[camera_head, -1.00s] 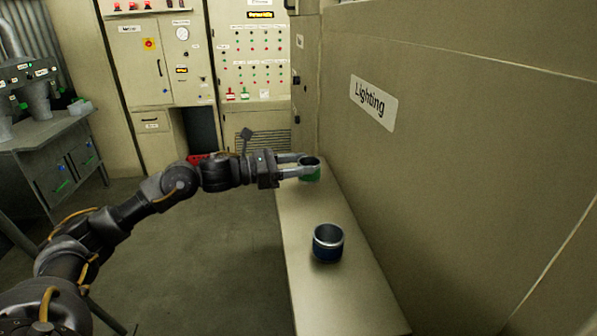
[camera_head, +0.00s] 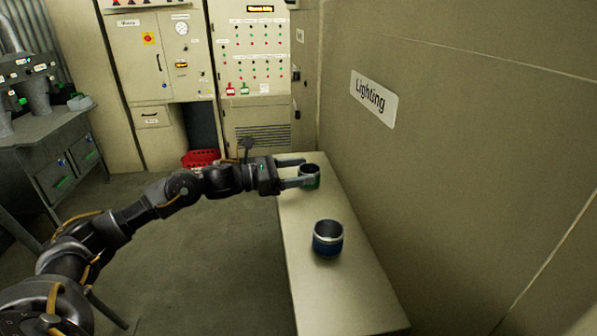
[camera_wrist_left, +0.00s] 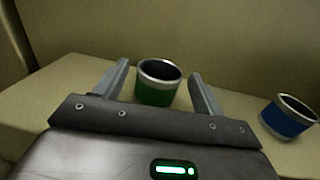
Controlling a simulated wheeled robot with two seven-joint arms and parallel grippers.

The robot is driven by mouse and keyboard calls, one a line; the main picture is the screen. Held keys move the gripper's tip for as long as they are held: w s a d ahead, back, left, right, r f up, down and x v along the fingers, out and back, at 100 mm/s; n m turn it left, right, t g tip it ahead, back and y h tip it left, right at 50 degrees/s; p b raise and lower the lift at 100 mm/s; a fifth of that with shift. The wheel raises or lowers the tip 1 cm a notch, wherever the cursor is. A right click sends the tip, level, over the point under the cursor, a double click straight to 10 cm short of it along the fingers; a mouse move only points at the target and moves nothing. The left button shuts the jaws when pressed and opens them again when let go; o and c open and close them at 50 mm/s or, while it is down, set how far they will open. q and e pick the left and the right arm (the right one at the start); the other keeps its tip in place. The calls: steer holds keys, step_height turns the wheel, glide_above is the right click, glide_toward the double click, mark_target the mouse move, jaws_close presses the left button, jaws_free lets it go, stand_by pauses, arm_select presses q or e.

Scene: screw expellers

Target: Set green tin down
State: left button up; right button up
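The green tin (camera_head: 311,184) stands upright at the far end of the narrow bench (camera_head: 293,247). In the left wrist view the green tin (camera_wrist_left: 157,90) shows between the tips of my left gripper (camera_wrist_left: 160,88), with a gap on each side. In the head view my left gripper (camera_head: 297,172) comes in from the left, its fingers spread apart around the tin, partly covering it. The blue tin (camera_head: 327,239) stands upright nearer on the same bench, and it shows at the right in the left wrist view (camera_wrist_left: 288,117). My right gripper is not in view.
A wall with a "Lighting" sign (camera_head: 373,98) runs close along the bench's right side. Control cabinets (camera_head: 160,60) and a red basket (camera_head: 201,158) stand at the back. A grey workbench (camera_head: 50,135) is at the left. The bench between the tins is clear.

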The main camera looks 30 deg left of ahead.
arm_select(q)
steer(key=shift+r+p, duration=0.3)
steer(key=shift+p, duration=0.1)
steer(key=shift+s+a+f+b, duration=0.25)
steer(key=shift+s+a+b, duration=0.1)
steer(key=shift+a+b, duration=0.2)
steer(key=shift+s+a+f+b, duration=0.25)
steer(key=shift+s+a+b, duration=0.15)
steer(key=shift+b, duration=0.1)
steer(key=b+v, duration=0.5)
steer(key=v, duration=0.4)
steer(key=shift+s+a+r, duration=0.2)
steer(key=shift+r, duration=0.2)
